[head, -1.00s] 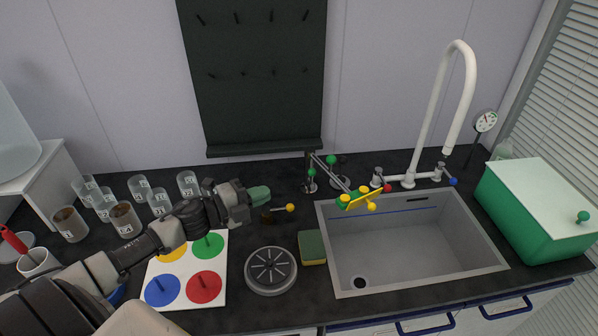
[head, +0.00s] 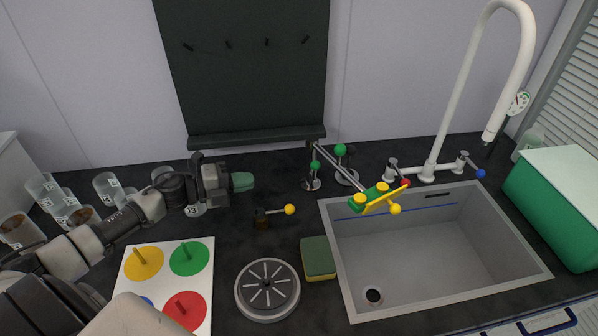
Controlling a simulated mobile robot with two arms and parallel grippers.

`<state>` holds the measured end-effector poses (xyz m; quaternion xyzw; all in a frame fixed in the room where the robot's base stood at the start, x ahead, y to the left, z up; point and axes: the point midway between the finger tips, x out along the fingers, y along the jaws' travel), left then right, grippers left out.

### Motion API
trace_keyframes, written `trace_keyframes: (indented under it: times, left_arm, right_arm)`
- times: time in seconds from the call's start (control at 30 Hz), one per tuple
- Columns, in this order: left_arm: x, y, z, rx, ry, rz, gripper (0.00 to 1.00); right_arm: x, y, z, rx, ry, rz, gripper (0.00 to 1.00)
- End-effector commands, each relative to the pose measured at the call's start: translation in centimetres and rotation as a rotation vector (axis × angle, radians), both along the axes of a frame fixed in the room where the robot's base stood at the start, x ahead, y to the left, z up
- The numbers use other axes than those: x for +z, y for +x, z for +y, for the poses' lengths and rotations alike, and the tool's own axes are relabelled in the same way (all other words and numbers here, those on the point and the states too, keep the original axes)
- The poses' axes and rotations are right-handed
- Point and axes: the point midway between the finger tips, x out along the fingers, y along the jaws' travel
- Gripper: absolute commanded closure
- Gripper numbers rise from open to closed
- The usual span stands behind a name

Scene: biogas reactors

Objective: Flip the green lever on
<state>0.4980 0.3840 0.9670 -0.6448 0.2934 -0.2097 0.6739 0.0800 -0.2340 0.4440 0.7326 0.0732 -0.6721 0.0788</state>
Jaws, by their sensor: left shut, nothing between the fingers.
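Two green ball-topped levers stand on the counter behind the sink's left end. The smaller green lever (head: 315,166) is upright on a round metal base. The larger green ball (head: 340,150) sits just right of it, on its own base. My left gripper (head: 243,181) is shut and empty, with its green fingertips pointing right. It is to the left of both levers and apart from them. A yellow ball lever (head: 289,209) stands in front, between the gripper and the sink, lying over to the right. My right gripper is not in view.
A metal arm with a green and yellow head (head: 370,198) reaches over the sink (head: 345,290). A white faucet (head: 447,110) has red and blue knobs. A sponge (head: 318,259), round drain disc (head: 267,290), coloured board (head: 205,254) and several beakers stand around.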

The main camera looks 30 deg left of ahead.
Motion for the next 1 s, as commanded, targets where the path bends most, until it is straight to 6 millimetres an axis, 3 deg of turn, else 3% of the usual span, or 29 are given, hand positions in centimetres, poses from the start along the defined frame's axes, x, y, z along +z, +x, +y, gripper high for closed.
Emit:
trace_keyframes:
  times: [0.47, 1.0]
  left_arm:
    - [0.1, 0.6, -0.5, 0.001, -0.003, -0.002, 1.00]
    - [-0.6, 8.2, -7.3, 0.000, -0.003, -0.002, 1.00]
  right_arm:
    - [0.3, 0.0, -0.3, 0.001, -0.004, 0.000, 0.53]
    - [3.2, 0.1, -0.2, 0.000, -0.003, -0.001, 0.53]
